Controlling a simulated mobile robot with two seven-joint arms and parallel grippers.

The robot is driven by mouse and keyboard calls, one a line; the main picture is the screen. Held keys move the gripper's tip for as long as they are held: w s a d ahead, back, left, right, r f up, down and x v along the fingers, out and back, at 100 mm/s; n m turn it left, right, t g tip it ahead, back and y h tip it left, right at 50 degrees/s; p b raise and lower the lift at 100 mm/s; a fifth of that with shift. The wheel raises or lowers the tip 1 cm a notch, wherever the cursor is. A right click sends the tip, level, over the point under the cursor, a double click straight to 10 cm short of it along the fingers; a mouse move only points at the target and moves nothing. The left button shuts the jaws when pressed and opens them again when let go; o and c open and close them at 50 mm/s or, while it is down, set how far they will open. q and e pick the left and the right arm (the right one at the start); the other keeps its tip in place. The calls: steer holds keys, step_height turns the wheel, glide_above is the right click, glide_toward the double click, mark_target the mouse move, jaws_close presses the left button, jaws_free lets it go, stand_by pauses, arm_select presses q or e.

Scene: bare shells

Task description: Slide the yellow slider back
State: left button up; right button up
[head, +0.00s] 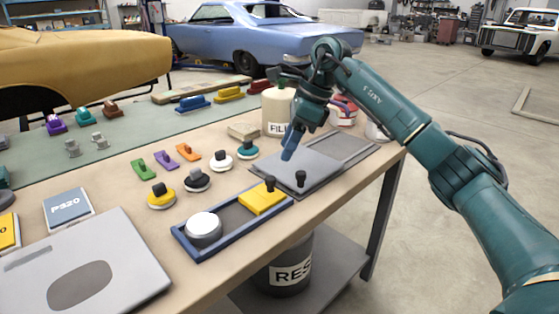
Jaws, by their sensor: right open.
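The yellow slider (260,201) is a flat yellow plate with a black knob. It sits at the right end of a blue-rimmed tray (240,233) near the table's front edge. A white-topped round piece (204,228) sits in the tray's left end. My right gripper (289,149) is open and empty, pointing down above a grey sliding plate (306,165) with its own black knob. It is behind and slightly right of the yellow slider, apart from it. My left gripper is out of view.
Several small coloured knobs and clips, including a yellow-based knob (161,196), stand left of the tray. A grey panel (85,265) lies at front left. A cream can (278,109) and a paint tin (342,111) stand behind my right gripper.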

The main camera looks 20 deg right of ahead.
steer(key=v, duration=0.5)
steer(key=shift+d+r, duration=0.1)
steer(key=shift+r, duration=0.05)
stand_by(0.3)
